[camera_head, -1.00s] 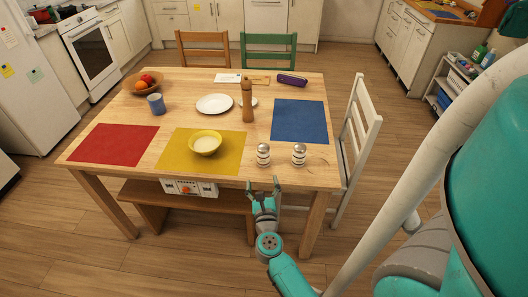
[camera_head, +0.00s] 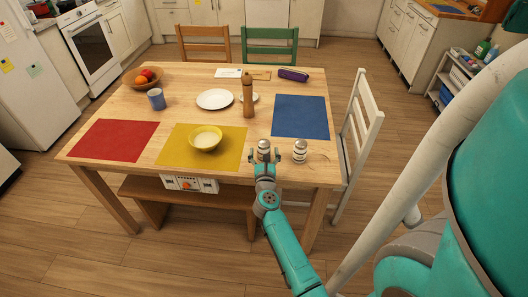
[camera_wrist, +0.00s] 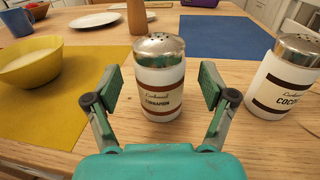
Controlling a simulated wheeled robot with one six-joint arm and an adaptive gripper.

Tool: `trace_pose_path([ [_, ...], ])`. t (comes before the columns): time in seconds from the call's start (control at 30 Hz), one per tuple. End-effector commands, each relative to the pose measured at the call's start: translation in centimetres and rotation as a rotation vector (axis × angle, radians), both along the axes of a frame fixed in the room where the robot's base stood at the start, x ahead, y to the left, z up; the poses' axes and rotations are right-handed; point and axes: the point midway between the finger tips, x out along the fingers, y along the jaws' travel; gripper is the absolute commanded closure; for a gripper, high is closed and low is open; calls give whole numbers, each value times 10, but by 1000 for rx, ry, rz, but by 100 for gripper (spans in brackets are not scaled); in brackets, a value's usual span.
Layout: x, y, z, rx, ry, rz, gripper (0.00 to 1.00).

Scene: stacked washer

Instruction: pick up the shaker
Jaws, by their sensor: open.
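Two shakers with metal tops and white bodies with brown bands stand upright near the table's front edge. The left one, the cinnamon shaker (camera_wrist: 159,85), also shows in the head view (camera_head: 263,147). The right one, the cocoa shaker (camera_wrist: 282,82), also shows in the head view (camera_head: 299,151). My gripper (camera_wrist: 154,90) is open, its two fingers on either side of the cinnamon shaker's lower body, with gaps visible in the wrist view. In the head view my gripper (camera_head: 264,158) partly hides that shaker's base. The cocoa shaker stands to the right, outside the fingers.
A yellow bowl (camera_head: 205,139) sits on a yellow mat (camera_head: 175,155) to the left. A wooden pepper mill (camera_head: 247,96) and a white plate (camera_head: 215,98) stand behind. A blue mat (camera_head: 300,117) lies behind right. A white chair (camera_head: 358,137) is at the table's right.

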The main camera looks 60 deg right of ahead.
Motion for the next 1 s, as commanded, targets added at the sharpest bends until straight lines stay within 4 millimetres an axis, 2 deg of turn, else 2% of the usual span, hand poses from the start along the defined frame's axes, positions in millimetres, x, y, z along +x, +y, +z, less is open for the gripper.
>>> trace_pose_path([
  [0.17,10,-17,0,0,0,-1,17],
  [0.43,11,-20,0,0,1,0,17],
  [0.47,11,-19,0,-1,1,0,20],
  [0.7,11,-19,0,-1,1,0,80],
  [0.73,11,-19,0,-1,1,0,85],
  [1.0,11,-19,1,-1,1,0,85],
])
